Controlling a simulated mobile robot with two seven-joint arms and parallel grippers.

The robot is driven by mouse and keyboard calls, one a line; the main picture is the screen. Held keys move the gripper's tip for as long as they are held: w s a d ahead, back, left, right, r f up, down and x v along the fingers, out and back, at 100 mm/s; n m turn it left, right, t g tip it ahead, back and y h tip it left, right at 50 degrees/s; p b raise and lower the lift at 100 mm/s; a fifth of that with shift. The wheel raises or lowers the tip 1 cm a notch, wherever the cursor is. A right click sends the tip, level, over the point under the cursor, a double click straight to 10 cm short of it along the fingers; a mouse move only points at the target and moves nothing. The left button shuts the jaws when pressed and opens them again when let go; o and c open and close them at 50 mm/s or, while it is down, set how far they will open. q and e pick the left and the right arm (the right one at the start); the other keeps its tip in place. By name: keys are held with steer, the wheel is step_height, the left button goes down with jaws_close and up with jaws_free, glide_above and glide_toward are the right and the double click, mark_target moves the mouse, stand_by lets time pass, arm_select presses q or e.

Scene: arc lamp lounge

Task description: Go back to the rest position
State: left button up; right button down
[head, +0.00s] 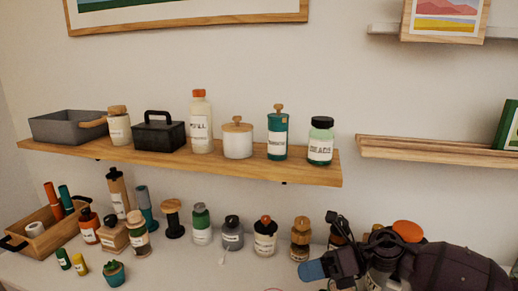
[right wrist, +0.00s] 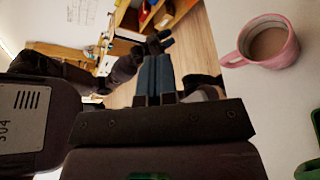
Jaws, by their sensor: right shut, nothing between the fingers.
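My right gripper (head: 312,270) comes in from the lower right of the head view, low over the front of the white counter. Its blue fingers point left. In the right wrist view its fingers (right wrist: 155,75) are together with nothing between them. The dark forearm behind it covers part of the counter and some containers. My left gripper is not in the head view. In the right wrist view a dark jointed arm, which looks like my left one, ends in a small gripper shape (right wrist: 160,42); its jaws are too small to read.
Several bottles and jars stand on the counter (head: 190,265) close to my right gripper, including a jar with an orange lid (head: 265,237). A wooden shelf (head: 170,158) holding more containers is above. A pink mug (right wrist: 268,42) with brown drink stands beside the fingers in the wrist view.

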steer(key=s+d+f+n+t+h, duration=0.4)
steer(key=f+n, duration=0.3)
steer(key=n, duration=0.4)
steer(key=s+d+f+n+t+h, duration=0.4)
steer(key=d+f+n+t, duration=0.1)
steer(key=n, duration=0.6)
steer(key=s+d+f+n+t+h, duration=0.4)
steer(key=f+n+t, duration=0.2)
steer(key=n, duration=0.5)
steer(key=shift+s+d+f+h, duration=0.1)
steer(key=shift+d+f+h, duration=0.1)
steer(key=shift+f, duration=0.45)
steer(key=shift+d+f+h, duration=0.15)
steer(key=shift+f+h, duration=0.05)
steer(key=shift+f, duration=0.45)
steer(key=s+d+f+m+g+h, duration=0.2)
steer(key=s+d+f+m, duration=0.1)
steer(key=s, duration=0.4)
step_height(320, 180, down, 2)
steer(key=shift+s+d+f+m+g, duration=0.15)
steer(key=shift+s+d+m+g, duration=0.2)
steer(key=shift+m, duration=0.45)
